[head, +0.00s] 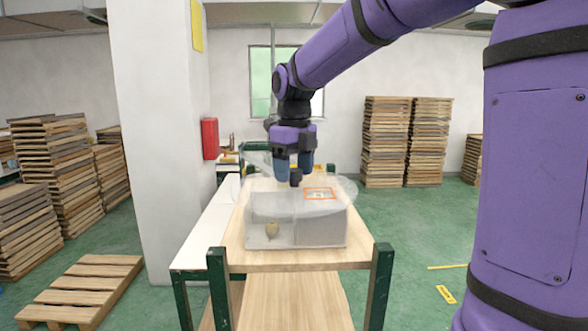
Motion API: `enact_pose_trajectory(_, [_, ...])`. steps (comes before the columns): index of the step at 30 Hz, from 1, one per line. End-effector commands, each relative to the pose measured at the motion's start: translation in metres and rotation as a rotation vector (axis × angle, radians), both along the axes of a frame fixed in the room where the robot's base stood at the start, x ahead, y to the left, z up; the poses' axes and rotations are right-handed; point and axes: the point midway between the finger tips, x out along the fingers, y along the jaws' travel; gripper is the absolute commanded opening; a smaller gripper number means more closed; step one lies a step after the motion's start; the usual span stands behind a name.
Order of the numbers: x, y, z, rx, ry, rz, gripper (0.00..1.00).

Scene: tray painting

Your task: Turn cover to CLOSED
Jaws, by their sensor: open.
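A clear box (322,233) stands on the wooden table in the head view. A small tan object (271,229) shows through its front left part. A transparent rounded cover (343,188) lies over the top of the box. A square label with an orange-red border (320,193) shows at the top; I cannot read its text. My gripper (294,180) points down above the far part of the box and cover, with its fingers apart. I cannot tell whether the fingers touch the cover.
The table (359,246) has dark green legs and some bare wood around the box. A white side table (205,233) runs along its left. A white pillar (160,130) stands at left. Wooden stacks (387,140) and a pallet (85,287) are farther off.

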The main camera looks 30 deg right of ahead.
Motion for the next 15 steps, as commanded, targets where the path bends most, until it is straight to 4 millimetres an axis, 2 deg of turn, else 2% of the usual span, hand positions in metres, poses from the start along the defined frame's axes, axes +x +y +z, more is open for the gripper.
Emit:
enact_pose_trajectory(4, [0.0, 0.0, 0.001, 0.0, 0.001, 0.0, 0.64])
enact_pose_trajectory(8, [0.0, 0.0, 0.012, 0.0, 0.0, 0.0, 0.64])
enact_pose_trajectory(15, [0.0, 0.0, 0.055, 0.0, -0.003, 0.0, 0.64])
